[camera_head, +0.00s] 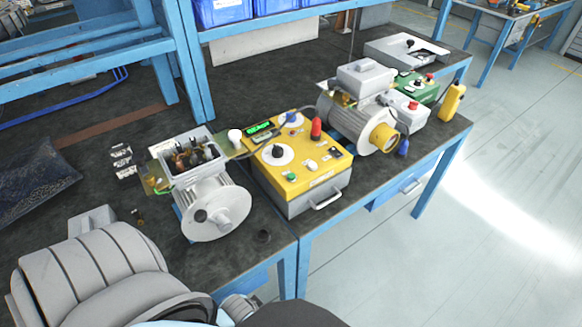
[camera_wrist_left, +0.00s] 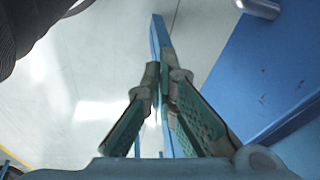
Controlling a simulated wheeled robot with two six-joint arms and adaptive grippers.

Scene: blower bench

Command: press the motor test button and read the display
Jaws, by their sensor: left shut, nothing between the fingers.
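The yellow test box (camera_head: 335,162) stands on the dark bench. Its small display (camera_head: 258,128) is lit green at the back left of the panel; the digits are too small to read. The panel has a green button (camera_head: 291,177), a white button (camera_head: 311,166), a red knob (camera_head: 316,128) and black dials. I cannot tell which one is the motor test button. My left gripper (camera_wrist_left: 163,76) is shut and empty in the left wrist view, over the pale floor beside blue bench parts, touching no button. My right gripper is not in view.
An open motor (camera_head: 215,207) stands left of the box and another motor (camera_head: 362,118) right of it. A blue shelf post (camera_head: 190,60) rises behind. Open floor (camera_head: 510,190) lies to the right.

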